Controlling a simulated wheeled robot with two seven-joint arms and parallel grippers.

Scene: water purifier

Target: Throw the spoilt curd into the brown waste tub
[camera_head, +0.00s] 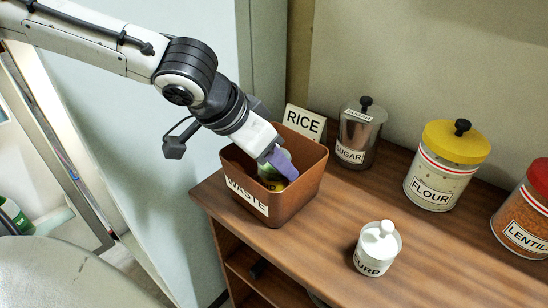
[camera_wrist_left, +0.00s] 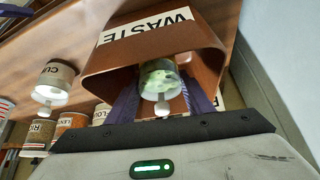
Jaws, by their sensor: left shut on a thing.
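The brown waste tub (camera_head: 300,192), labelled WASTE, stands open at the counter's left end; it also shows in the left wrist view (camera_wrist_left: 207,45). My left gripper (camera_head: 279,166) is at the tub's mouth, with its purple fingers pointing down into it. It is shut on a small clear jar with mottled pale-green contents (camera_wrist_left: 158,74) and a white knob. In the head view the jar is partly hidden by the fingers and tub wall. A separate white lidded jar (camera_head: 374,262), its label partly readable as CURD, stands upright on the counter. My right gripper is not in view.
A RICE card (camera_head: 304,122), a metal SUGAR canister (camera_head: 356,140), a yellow-lidded FLOUR jar (camera_head: 433,180) and a red-lidded LENTIL jar (camera_head: 522,225) stand along the back. The wooden counter (camera_head: 320,245) is clear between the tub and the white jar.

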